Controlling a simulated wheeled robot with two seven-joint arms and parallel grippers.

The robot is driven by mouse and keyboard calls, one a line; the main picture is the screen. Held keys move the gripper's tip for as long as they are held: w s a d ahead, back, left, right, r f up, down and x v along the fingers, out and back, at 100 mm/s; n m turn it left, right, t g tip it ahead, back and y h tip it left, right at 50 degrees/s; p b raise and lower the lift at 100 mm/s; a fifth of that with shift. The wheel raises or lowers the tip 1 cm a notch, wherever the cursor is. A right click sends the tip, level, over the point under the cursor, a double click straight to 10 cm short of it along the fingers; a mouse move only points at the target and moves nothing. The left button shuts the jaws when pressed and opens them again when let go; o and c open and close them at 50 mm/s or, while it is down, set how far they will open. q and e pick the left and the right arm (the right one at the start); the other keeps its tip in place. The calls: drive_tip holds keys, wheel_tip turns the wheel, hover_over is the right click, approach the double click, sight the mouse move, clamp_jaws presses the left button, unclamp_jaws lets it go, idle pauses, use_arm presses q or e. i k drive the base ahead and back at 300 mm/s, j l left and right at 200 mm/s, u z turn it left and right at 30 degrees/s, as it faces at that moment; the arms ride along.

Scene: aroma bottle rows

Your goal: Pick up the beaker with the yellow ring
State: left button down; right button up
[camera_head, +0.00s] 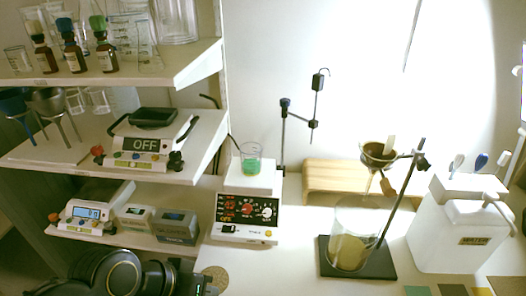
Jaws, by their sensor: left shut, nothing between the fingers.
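I cannot make out a yellow ring on any beaker. A small glass beaker (251,160) with green liquid stands on the white hotplate stirrer (246,215) in the middle. A larger glass beaker (350,225) with yellowish contents stands on the dark stand base (375,262), below a funnel. More clear glassware (134,38) stands on the top shelf at the left. My left gripper (208,284) is low at the bottom edge, shut and empty, in front of the stirrer and touching no beaker. My right gripper is out of view.
Shelves (190,64) at the left hold brown bottles (74,53), a scale marked OFF (145,140) and funnels. A stand with a rod (401,196), a wooden riser (325,176) and a white water container (462,230) occupy the right.

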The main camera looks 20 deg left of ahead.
sight(251, 152)
drive_tip(key=j+u, duration=0.45)
drive_tip(key=j, duration=1)
drive_tip(key=i+j+u, duration=0.2)
drive_tip(key=i+j, duration=0.6)
